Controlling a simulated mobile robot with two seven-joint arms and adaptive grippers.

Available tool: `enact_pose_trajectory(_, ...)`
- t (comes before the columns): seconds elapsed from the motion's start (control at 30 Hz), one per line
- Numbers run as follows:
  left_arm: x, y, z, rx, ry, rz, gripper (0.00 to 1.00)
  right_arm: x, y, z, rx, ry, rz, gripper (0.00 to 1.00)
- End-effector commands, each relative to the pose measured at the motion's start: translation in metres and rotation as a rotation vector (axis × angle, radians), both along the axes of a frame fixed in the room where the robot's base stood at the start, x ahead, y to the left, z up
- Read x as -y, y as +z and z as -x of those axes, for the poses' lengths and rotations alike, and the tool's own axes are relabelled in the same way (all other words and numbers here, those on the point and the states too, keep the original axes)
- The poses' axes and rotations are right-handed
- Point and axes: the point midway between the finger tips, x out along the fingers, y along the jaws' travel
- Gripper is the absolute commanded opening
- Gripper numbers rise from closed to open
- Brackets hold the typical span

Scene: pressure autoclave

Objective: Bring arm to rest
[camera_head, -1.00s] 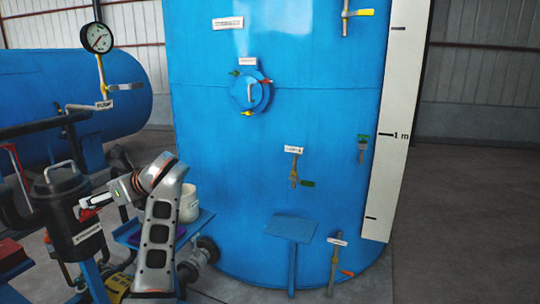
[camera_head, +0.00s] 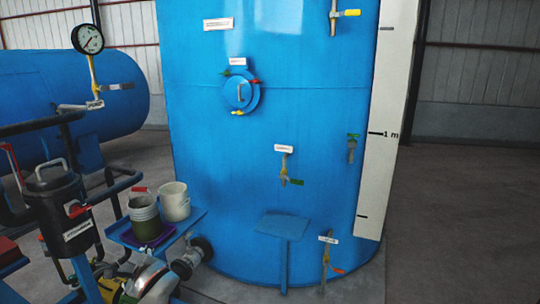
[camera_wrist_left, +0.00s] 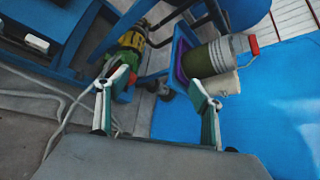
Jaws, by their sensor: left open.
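My left gripper (camera_wrist_left: 157,82) shows in the left wrist view, with its two green-and-white fingers spread apart and nothing between them. Beyond the fingers, that view shows the floor, a blue side tray with containers, and a blue tank surface. The fingers look apart from all of these. My right gripper is in neither view.
A large blue tank (camera_head: 300,130) with valves fills the middle. At left are a black canister (camera_head: 68,215), a pressure gauge (camera_head: 88,39), and a tray (camera_head: 190,222) holding a green-and-grey bucket (camera_head: 146,219) and a white bucket (camera_head: 175,202). Floor at right is clear.

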Motion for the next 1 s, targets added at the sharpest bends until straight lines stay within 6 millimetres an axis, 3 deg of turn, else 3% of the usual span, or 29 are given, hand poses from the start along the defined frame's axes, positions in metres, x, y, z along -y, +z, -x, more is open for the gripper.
enact_pose_trajectory(0.03, 0.006, -0.032, 0.015, 0.037, -0.004, 0.075, 0.67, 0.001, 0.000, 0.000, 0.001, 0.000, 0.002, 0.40)
enact_pose_trajectory(0.2, 0.040, -0.115, 0.065, 0.184, 0.008, 0.395, 0.67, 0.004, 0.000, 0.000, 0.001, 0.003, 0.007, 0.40)
enact_pose_trajectory(0.37, 0.078, -0.177, 0.130, 0.282, 0.068, 0.737, 0.67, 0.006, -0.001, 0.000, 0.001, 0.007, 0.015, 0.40)
enact_pose_trajectory(0.5, 0.111, -0.216, 0.197, 0.338, 0.170, 1.052, 0.67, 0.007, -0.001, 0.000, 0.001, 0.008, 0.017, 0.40)
enact_pose_trajectory(0.73, 0.154, -0.240, 0.297, 0.386, 0.399, 1.495, 0.67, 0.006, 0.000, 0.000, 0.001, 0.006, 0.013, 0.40)
enact_pose_trajectory(0.83, 0.163, -0.241, 0.322, 0.394, 0.476, 1.606, 0.67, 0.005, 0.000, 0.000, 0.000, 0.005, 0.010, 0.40)
enact_pose_trajectory(1.0, 0.170, -0.240, 0.336, 0.401, 0.529, 1.680, 0.67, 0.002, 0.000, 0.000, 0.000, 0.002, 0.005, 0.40)
